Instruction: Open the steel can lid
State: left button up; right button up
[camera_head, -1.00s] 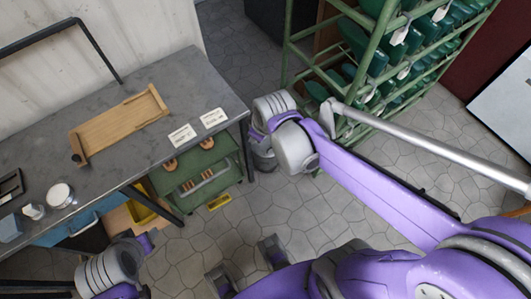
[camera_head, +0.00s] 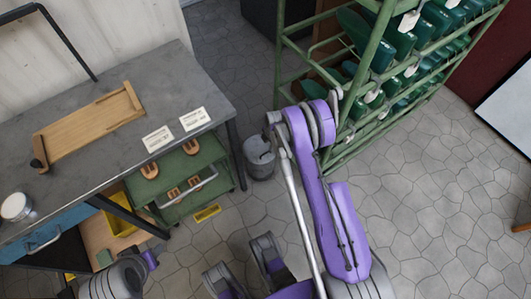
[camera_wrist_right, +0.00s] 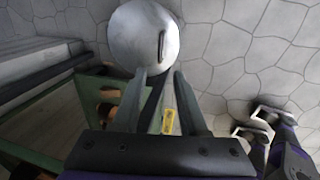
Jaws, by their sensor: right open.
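The grey steel can (camera_head: 260,165) stands on the floor by the right end of the workbench. Its round lid (camera_wrist_right: 140,35) is on top, with a narrow dark-edged handle (camera_wrist_right: 162,46). In the head view the lid top is partly covered by my right arm. My right gripper (camera_wrist_right: 168,78) is open and empty, its fingers pointing toward the near edge of the lid, with the handle just beyond the fingertips. I cannot tell whether the fingers touch the lid. In the head view this gripper (camera_head: 274,128) is small, just above the can.
The grey workbench (camera_head: 90,115) holds a wooden tray (camera_head: 90,122) and two white cards. A green rack (camera_head: 330,160) of green footwear rises just behind and right. Tiled floor is free at right.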

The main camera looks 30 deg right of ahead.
jog(key=b, duration=0.2)
send_over(266, 157)
notch_tip(266, 157, down, 11)
jog(key=shift+w+r, duration=0.1)
grip_shut()
dwell(1.4)
